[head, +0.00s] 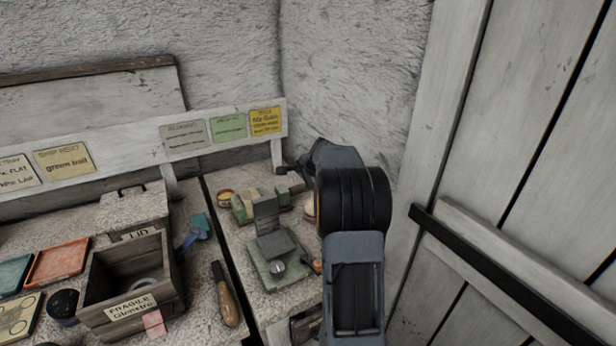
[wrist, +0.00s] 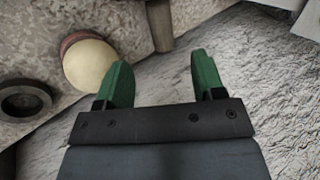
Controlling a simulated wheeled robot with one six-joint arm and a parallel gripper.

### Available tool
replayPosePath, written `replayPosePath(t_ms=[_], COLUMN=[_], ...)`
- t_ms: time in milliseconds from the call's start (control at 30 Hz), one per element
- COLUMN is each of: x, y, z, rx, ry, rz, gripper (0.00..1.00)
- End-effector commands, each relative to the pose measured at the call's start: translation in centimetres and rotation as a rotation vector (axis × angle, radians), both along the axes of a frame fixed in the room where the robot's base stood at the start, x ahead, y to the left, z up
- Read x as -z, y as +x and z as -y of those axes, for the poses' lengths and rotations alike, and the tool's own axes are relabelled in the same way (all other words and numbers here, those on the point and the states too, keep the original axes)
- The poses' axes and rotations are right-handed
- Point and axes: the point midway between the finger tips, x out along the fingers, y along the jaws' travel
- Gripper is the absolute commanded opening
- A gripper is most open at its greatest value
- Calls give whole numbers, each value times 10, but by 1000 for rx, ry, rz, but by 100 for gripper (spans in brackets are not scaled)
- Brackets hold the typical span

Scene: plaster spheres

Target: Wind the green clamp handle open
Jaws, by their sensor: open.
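A green block-like fixture (head: 245,206), which looks like the clamp, stands on the right-hand bench in the head view. A second green block (head: 288,191) stands close to its right. I cannot make out a clamp handle clearly, and my arm hides part of that area. In the wrist view my gripper (wrist: 164,82) is open, with two green fingertips apart and nothing between them. It points toward a rough pale wall, and no handle shows there. In the head view my gripper is mostly hidden by my own arm, near the wall corner.
In the wrist view a pale sphere (wrist: 90,65) lies left of the fingers, near a dark ring (wrist: 25,100) and a post (wrist: 160,25). A plank door (head: 520,150) stands right.

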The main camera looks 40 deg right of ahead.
Motion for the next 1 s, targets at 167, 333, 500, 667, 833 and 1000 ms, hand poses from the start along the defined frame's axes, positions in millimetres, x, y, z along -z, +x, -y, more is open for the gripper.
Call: replayPosePath(t_ms=[167,333,500,667,833,1000], x=[-16,-22,-22,-23,-31,-41], y=[-12,-17,-18,-18,-8,17], z=[-1,-2,-2,-2,-6,-5], rx=[1,-1,-1,-1,-17,-70], ry=[-1,1,1,1,16,15], rz=[0,-2,-2,-1,-30,-124], gripper=[62,62,62,63,63,63])
